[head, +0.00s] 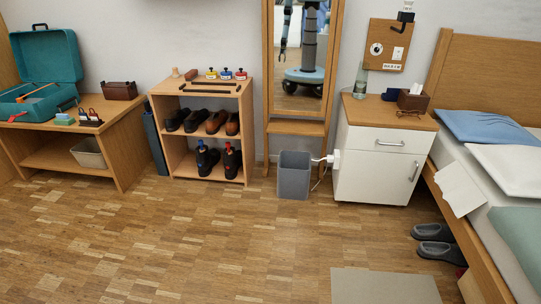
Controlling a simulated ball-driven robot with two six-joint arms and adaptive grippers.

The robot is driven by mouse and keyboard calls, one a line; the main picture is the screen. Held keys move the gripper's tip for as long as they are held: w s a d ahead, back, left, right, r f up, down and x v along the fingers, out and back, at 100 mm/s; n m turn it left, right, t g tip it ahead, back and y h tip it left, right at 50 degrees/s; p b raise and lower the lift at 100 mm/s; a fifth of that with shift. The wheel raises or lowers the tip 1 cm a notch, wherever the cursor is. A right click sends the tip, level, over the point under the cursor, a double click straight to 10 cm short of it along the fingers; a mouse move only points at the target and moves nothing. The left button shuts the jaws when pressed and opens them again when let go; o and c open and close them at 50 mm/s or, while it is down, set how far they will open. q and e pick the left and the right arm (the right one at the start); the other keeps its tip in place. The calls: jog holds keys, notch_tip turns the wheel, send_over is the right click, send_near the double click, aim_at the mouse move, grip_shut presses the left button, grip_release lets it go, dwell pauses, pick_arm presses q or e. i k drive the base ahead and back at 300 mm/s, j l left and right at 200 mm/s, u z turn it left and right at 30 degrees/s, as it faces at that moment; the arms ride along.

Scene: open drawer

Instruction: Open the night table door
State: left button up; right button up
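The night table (352,176) stands against the wall at the right, between the mirror and the bed. It is white with a wooden top. Its upper drawer (368,142) looks shut and has a horizontal metal handle (390,143). Below it is the white door (375,182), which looks shut. A short upright metal handle (414,171) sits near the door's upper right edge. Neither of my grippers shows directly in the head view; part of my body appears only as a reflection in the mirror.
A grey bin (294,178) and a wall plug with cable (335,159) are left of the night table. The bed (470,240) and grey slippers (434,242) are at right. A grey mat (384,287) lies in front. The wooden floor (220,240) is clear.

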aim_at(373, 177)
jog(key=l+z, duration=0.25)
jog(key=z, duration=0.2)
jog(key=l+z, duration=0.2)
jog(key=z, duration=0.25)
jog(key=i+u, duration=0.1)
jog(key=i, duration=0.75)
jog(key=i+u, duration=0.15)
jog(key=i, duration=0.7)
jog(key=i+l+u, duration=0.1)
jog(key=i, duration=0.75)
